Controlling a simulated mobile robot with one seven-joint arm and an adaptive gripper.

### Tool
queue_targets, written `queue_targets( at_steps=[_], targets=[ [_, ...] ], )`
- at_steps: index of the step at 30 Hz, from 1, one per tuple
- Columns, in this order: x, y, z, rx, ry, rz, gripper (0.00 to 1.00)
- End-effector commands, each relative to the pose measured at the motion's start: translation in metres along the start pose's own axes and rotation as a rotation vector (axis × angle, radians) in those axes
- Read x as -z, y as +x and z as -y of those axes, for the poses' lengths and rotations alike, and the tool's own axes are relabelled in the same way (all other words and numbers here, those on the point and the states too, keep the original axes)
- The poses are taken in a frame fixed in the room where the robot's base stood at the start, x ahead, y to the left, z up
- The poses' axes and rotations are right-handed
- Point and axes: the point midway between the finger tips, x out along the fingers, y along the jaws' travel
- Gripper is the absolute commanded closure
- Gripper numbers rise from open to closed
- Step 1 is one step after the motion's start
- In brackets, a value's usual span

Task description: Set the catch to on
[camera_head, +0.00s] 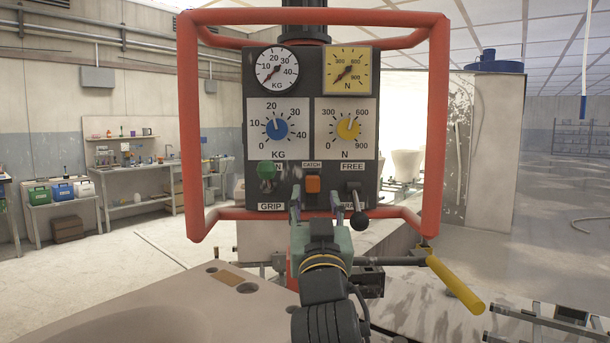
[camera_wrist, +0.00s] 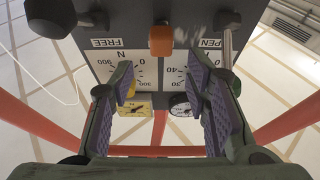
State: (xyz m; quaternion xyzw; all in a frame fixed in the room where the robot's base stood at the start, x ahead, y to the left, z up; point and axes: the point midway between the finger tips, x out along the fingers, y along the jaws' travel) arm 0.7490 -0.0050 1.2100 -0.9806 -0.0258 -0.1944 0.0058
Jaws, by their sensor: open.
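The catch (camera_head: 313,185) is a small orange switch under the CATCH label, low in the middle of the dark control panel (camera_head: 255,95). I cannot tell which way it is set. It also shows in the wrist view (camera_wrist: 161,40), at the top middle, where the picture is upside down. My gripper (camera_head: 315,203) is open and empty in front of the panel's lower edge. In the wrist view my gripper (camera_wrist: 161,72) has its two purple-padded fingers spread, one to each side of the catch's line, with the catch beyond the tips. No contact shows.
Left of the catch is a green-knobbed lever (camera_head: 266,170) by the GRIP label; right is a black-knobbed lever (camera_head: 359,221) under FREE. Blue (camera_head: 276,129) and yellow (camera_head: 348,128) dials sit above. A red tube frame (camera_head: 436,120) surrounds the panel. A yellow handle (camera_head: 456,284) juts out lower right.

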Motion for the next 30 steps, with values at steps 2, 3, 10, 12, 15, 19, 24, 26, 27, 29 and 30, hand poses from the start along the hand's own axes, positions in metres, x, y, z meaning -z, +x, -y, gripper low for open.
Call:
queue_targets(
  at_steps=[2, 3, 10, 12, 15, 19, 24, 26, 27, 29, 30],
  targets=[
    [0.003, 0.018, 0.0, 0.0, -0.001, 0.003, 0.57],
    [0.003, 0.026, 0.0, 0.0, -0.001, 0.003, 0.57],
    [0.003, 0.065, 0.0, 0.0, -0.001, 0.001, 0.57],
    [0.002, 0.072, 0.0, 0.001, 0.0, 0.0, 0.57],
    [0.001, 0.079, 0.001, 0.001, 0.0, 0.0, 0.57],
    [0.0, 0.082, 0.001, 0.002, -0.001, -0.001, 0.57],
    [0.0, 0.082, 0.001, 0.002, -0.001, -0.001, 0.57],
    [0.0, 0.082, 0.001, 0.002, -0.001, -0.001, 0.59],
    [0.0, 0.082, 0.001, 0.001, -0.001, -0.001, 0.61],
    [0.0, 0.081, 0.001, 0.001, -0.001, -0.001, 0.65],
    [0.0, 0.081, 0.001, 0.001, -0.001, -0.001, 0.68]
  ],
)
